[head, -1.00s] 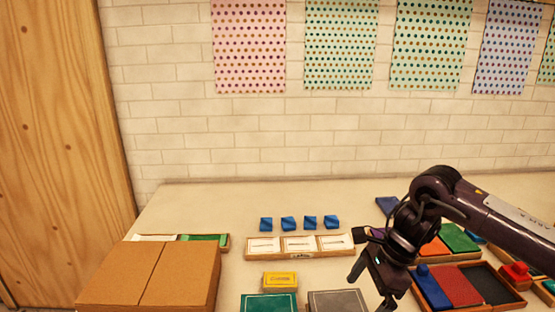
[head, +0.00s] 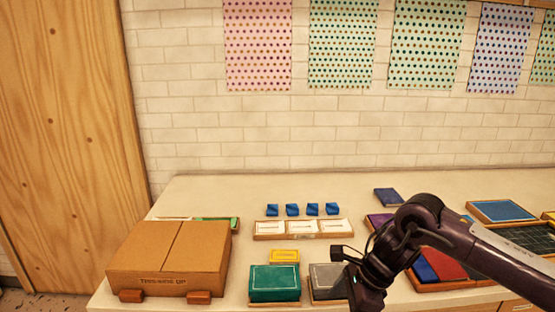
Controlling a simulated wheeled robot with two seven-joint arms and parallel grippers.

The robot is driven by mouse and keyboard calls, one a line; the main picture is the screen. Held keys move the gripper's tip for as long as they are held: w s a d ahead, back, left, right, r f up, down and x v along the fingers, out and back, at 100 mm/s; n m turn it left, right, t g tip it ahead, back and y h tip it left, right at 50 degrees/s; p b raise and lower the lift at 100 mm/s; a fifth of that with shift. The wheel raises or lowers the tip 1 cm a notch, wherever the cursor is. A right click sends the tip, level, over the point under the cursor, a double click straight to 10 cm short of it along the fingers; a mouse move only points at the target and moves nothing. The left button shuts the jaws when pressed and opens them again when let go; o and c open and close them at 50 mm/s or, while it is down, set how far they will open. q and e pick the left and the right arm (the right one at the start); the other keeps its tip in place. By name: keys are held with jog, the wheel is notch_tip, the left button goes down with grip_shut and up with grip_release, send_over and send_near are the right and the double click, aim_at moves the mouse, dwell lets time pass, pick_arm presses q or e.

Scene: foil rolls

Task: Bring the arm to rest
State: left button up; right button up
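My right arm comes in from the right in the head view and bends down over the front right of the table (head: 190,196). Its wrist hangs near the grey box (head: 326,279). The fingers of my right gripper are cut off by the bottom edge, so I cannot see whether they are open or shut. My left arm and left gripper are not in view.
A cardboard box (head: 165,259) stands at the left front. A green box (head: 274,283), a small yellow box (head: 285,256), a card tray (head: 303,228) and several blue blocks (head: 292,210) occupy the middle. Divided trays (head: 450,285) lie right, partly behind my arm.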

jog(key=s+a+m+t+y, duration=0.2)
jog(key=s+a+m+t, duration=0.15)
jog(key=a+m, duration=0.65)
jog(key=s+a+m+t+y, duration=0.2)
jog(key=a+m+t, duration=0.2)
jog(key=a+m, duration=0.55)
jog(key=s+d+f+m+h, duration=0.25)
jog(key=d+m+h, duration=0.25)
jog(key=d+m, duration=0.95)
jog(key=s+d+f+m+g+h, duration=0.45)
jog(key=s+d+f+m, duration=0.25)
jog(key=s+d+m, duration=0.75)
jog(key=a+f+m+g, duration=0.1)
jog(key=a+f+m, duration=0.2)
jog(key=f, duration=2.8)
jog(key=s+d+f+g, duration=0.1)
jog(key=s+d+f, duration=0.2)
jog(key=s+f, duration=1.4)
jog(key=s, duration=0.3)
jog(key=shift+d+f+n, duration=0.15)
jog(key=shift+f+n, duration=0.15)
jog(key=shift+n, duration=0.05)
jog(key=shift+y, duration=0.25)
